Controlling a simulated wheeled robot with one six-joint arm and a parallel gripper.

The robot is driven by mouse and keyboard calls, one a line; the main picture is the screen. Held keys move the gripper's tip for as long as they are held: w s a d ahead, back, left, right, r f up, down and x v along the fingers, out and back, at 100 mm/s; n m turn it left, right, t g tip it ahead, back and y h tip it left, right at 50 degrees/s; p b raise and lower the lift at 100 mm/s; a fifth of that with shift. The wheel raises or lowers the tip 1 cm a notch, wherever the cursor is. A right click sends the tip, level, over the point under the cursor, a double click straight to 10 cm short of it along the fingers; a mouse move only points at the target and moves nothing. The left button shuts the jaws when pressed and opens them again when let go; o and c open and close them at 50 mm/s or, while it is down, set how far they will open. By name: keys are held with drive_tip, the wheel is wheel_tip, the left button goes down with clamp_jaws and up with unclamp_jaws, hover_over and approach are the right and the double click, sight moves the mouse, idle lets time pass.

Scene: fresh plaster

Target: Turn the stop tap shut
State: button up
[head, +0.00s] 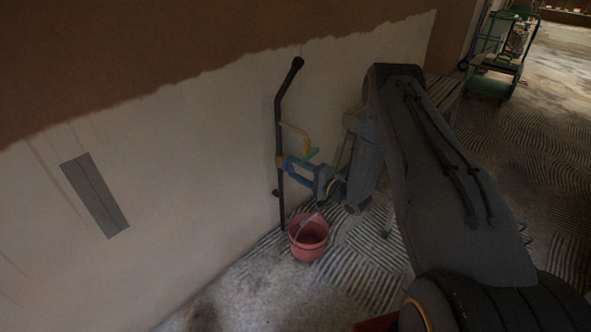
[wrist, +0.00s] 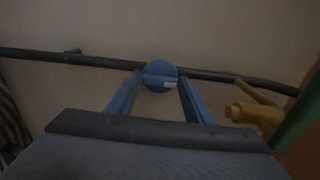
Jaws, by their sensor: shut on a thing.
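A dark pipe (head: 279,120) runs up the plastered wall, and it crosses the wrist view (wrist: 60,58) sideways. The stop tap's round blue handle (wrist: 160,73), with a small white label, sits at the pipe in the wrist view. My gripper (wrist: 160,88) has its two blue fingers on either side of the handle and is shut on it. In the head view my gripper (head: 286,168) reaches the pipe from the right; its fingers hide the handle there. A yellow tap (head: 306,144) with a green lever (head: 312,154) is just above my gripper; its yellow body (wrist: 255,114) shows right in the wrist view.
A pink bucket (head: 309,242) stands on the floor below, near the wall. A grey plate (head: 95,195) is on the wall at left. A green trolley (head: 495,75) stands far back right. The ridged floor in front of the bucket looks clear.

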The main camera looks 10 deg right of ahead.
drive_tip(key=shift+s+f, duration=0.1)
drive_tip(key=o, duration=1)
drive_tip(key=shift+c, duration=0.2)
drive_tip(key=p+v, duration=0.1)
drive_tip(key=v, duration=0.7)
